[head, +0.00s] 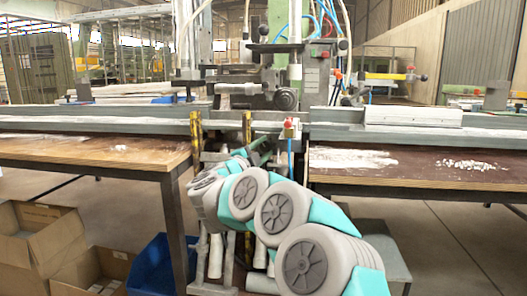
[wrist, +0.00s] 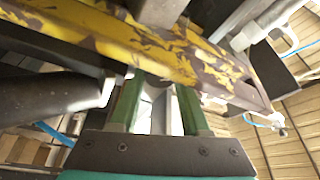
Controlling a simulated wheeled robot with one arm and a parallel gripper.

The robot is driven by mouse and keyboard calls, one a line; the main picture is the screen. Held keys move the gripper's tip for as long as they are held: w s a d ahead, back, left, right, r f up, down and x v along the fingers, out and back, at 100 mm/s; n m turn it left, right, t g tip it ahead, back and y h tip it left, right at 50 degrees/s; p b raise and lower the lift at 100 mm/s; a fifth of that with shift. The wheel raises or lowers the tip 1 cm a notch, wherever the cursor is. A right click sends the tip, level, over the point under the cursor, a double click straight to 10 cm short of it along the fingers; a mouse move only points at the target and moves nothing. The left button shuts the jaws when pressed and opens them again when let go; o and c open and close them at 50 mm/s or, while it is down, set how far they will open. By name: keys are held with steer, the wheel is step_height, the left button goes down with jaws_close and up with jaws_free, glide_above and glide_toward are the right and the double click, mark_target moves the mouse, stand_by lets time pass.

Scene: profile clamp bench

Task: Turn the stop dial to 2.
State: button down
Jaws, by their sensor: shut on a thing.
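In the wrist view my gripper (wrist: 157,88) has its two green fingers close under a worn yellow bar. A small grey rounded part, apparently the stop dial (wrist: 156,80), shows between the fingertips, and they are shut on it. Most of it is hidden by the fingers and the bar, and no numbers or pointer can be read. In the head view my gripper (head: 262,149) is at the middle of the bench, partly hidden behind my own arm, close to a yellow post (head: 247,130). The dial cannot be made out there.
The clamp machine (head: 270,85) stands above and behind my gripper, with hoses. A red-topped valve (head: 290,128) is close right. Wooden bench tops lie left (head: 90,150) and right (head: 420,170). Cardboard boxes (head: 40,235) and a blue bin (head: 152,268) stand on the floor at left.

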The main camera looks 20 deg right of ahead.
steer(key=m+g+y, duration=0.1)
steer(key=m, duration=0.2)
steer(key=m+y, duration=0.1)
steer(key=m, duration=0.2)
steer(key=shift+r+g, duration=0.1)
steer(key=shift+g, duration=0.3)
steer(key=m+y, duration=0.2)
steer(key=m, duration=0.3)
steer(key=shift+y, duration=0.3)
steer(key=c, duration=0.7)
jaws_free()
steer(key=shift+o, duration=0.2)
steer(key=shift+a+r, duration=0.1)
steer(key=v, duration=0.7)
steer(key=shift+s+a, duration=0.25)
